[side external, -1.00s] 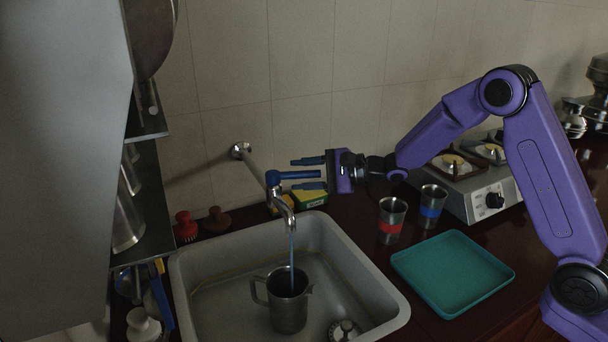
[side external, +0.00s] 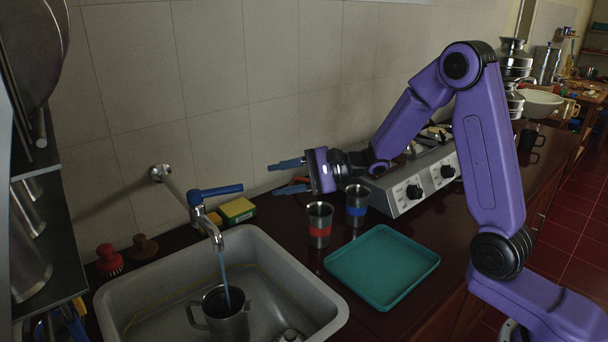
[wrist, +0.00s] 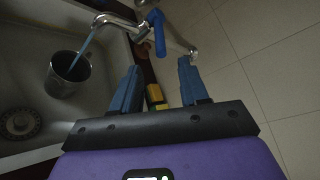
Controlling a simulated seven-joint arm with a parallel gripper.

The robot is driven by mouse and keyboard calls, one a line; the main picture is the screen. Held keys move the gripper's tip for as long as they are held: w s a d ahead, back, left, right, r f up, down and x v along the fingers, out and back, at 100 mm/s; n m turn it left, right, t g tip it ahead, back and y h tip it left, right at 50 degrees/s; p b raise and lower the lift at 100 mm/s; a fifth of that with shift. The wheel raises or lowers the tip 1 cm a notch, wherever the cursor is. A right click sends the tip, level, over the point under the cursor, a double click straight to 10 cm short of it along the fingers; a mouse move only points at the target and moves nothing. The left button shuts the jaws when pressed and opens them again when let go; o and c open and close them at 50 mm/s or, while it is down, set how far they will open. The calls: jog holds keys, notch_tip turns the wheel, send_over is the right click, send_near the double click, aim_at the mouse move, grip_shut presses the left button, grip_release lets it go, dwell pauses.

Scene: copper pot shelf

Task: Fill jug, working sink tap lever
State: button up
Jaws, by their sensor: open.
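The steel jug (side external: 227,322) stands upright in the sink (side external: 283,268), under the tap spout (side external: 212,230). A blue stream of water (side external: 224,268) runs from the spout into the jug; the level inside cannot be told. The tap's blue lever (side external: 218,190) points right, along the wall. My gripper (side external: 280,176) is open and empty, to the right of the lever tip and apart from it. In the wrist view the lever (wrist: 157,32) shows beyond the two blue fingers (wrist: 160,66), with the jug (wrist: 68,72) at the left.
Two steel cups, one red-banded (side external: 319,229) and one blue-banded (side external: 357,208), stand below and right of my gripper. A teal tray (side external: 382,266) lies empty at the right. A yellow-green sponge (side external: 237,211) sits behind the sink. A stove (side external: 425,178) and tiled wall (side external: 240,75) are behind.

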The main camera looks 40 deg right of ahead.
jog(key=shift+v, duration=2.35)
